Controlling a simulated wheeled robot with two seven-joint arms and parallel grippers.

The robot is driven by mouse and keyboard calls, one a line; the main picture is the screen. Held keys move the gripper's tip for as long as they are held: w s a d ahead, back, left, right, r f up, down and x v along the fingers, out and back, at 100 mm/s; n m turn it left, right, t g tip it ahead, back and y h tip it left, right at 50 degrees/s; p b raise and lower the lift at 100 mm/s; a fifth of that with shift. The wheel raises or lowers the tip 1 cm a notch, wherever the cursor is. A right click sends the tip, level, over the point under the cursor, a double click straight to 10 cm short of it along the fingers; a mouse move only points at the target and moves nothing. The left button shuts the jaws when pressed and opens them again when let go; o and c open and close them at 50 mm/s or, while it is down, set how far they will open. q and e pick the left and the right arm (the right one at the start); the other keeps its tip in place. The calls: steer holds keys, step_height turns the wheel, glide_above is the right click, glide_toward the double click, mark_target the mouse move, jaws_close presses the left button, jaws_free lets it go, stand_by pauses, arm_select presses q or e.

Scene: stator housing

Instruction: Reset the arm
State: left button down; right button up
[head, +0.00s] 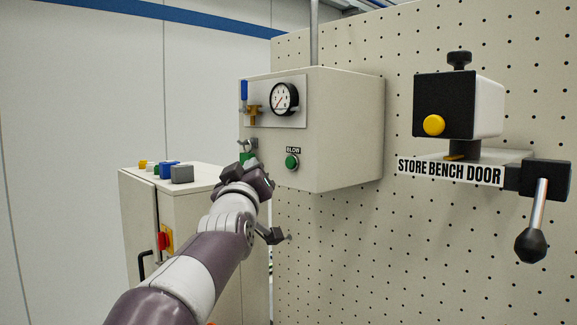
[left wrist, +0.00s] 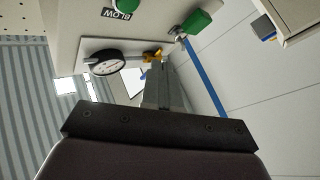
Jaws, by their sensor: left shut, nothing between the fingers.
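My left arm comes in from the bottom of the head view and reaches up to the front of the grey control box (head: 345,125). My left gripper (head: 246,167) is just below the box's lower left part, and its fingertips are hard to make out there. In the left wrist view its grey fingers (left wrist: 165,85) are together with nothing between them. They point towards the gauge panel, and I cannot tell the exact gap. My right gripper is in neither view.
The box carries a round gauge (head: 284,99), a blue-handled valve (head: 244,91) and a green BLOW button (head: 292,162). A green part (left wrist: 195,22) is close by. A cabinet (head: 205,215) stands left. A lever (head: 536,220) juts out right.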

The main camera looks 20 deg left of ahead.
arm_select(q)
steer(key=s+d+f+m+g+h, duration=0.2)
steer(key=f+g, duration=0.2)
steer(key=f, duration=0.8)
steer(key=s+d+f+m+g+h, duration=0.1)
steer(key=d+f+m+g+h, duration=0.15)
steer(key=f, duration=0.85)
steer(key=s+d+f+m+g+h, duration=0.1)
steer(key=s+d+f+g, duration=0.2)
steer(key=f, duration=0.9)
steer(key=s+d+f+m+g, duration=0.1)
steer(key=s+d+f+g, duration=0.2)
steer(key=s+f, duration=0.2)
steer(key=s+d+f+m+g+h, duration=0.1)
steer(key=s+d+f+m+g, duration=0.1)
steer(key=s+f, duration=0.4)
steer(key=s+d+f+m+g+h, duration=0.1)
steer(key=s+d+f+g, duration=0.3)
steer(key=s+f, duration=0.2)
steer(key=shift+s+d, duration=0.35)
steer(key=shift+s, duration=0.45)
steer(key=shift+f, duration=0.1)
